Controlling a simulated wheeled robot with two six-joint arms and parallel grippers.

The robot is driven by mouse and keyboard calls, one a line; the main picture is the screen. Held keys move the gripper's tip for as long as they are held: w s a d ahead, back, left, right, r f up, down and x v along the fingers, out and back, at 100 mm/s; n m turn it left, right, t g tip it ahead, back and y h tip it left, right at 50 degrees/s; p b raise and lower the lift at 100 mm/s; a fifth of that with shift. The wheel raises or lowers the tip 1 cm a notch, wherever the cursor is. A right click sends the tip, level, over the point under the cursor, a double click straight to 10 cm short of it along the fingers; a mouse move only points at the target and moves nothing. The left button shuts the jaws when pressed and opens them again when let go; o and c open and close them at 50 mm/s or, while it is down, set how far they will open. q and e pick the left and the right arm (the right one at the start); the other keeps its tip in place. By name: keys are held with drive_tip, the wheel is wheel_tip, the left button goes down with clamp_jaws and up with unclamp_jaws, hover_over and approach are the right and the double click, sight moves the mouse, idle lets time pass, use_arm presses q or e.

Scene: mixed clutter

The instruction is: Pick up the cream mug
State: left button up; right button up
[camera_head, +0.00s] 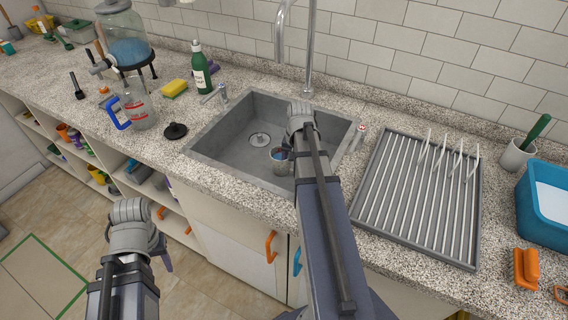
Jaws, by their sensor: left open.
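I cannot make out a mug that is clearly cream. A small cup-shaped thing (280,160) shows in the grey sink (230,135), partly hidden by my right arm; I cannot tell what it is. My right arm reaches over the sink, and its wrist hides the jaws. My left gripper (160,256) is open at the lower left, in front of the counter and away from the sink. Its own wrist covers much of it.
A pale cup (517,156) with a green-handled tool stands at the right, beside a blue tub (545,215). A drying rack (420,200) lies right of the sink. The counter's front strip is clear.

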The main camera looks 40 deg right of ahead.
clamp_jaws()
drive_tip(key=shift+r, duration=0.25)
idle(0.5)
wheel_tip(320, 180, up, 10)
drive_tip(key=p, duration=1)
drive_tip(key=shift+f, duration=0.25)
